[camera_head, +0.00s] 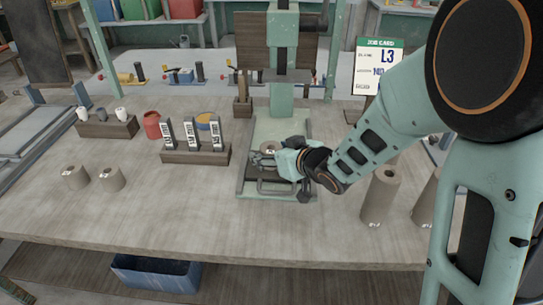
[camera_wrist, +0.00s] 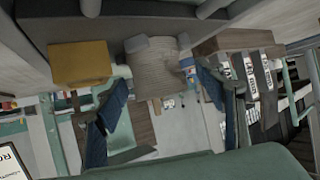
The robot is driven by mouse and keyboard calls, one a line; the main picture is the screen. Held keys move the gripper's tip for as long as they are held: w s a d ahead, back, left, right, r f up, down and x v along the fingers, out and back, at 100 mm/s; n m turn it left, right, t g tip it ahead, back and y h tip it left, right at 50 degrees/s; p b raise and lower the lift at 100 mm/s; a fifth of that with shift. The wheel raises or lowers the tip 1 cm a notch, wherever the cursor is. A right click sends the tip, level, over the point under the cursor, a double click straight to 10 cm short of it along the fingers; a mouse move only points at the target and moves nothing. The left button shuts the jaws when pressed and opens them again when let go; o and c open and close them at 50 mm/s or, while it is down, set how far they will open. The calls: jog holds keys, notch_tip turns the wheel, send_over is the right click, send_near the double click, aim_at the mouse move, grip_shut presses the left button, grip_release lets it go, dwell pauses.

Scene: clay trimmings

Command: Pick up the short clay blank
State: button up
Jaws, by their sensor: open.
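My gripper (camera_head: 268,158) reaches in from the right over the green base of the press and is open. A clay blank (camera_head: 269,148) stands on that base at the fingers, partly hidden by them. In the wrist view this beige clay blank (camera_wrist: 153,70) lies between the two spread dark blue fingers, with space visible beside it; I cannot tell whether either finger touches it. Taller clay blanks (camera_head: 380,196) (camera_head: 424,205) stand on the right, one partly behind my arm.
The green press (camera_head: 283,65) rises behind my gripper. A wooden rack (camera_head: 196,154) with labelled upright pieces stands to its left, near a red cup (camera_head: 152,125). The bench's front middle is clear.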

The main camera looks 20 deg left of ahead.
jog(key=shift+w+a+f, duration=0.15)
jog(key=shift+w+a, duration=0.05)
jog(key=shift+w, duration=0.05)
jog(key=shift+c, duration=0.4)
jog(key=c, duration=1.3)
jog(key=shift+c, duration=0.5)
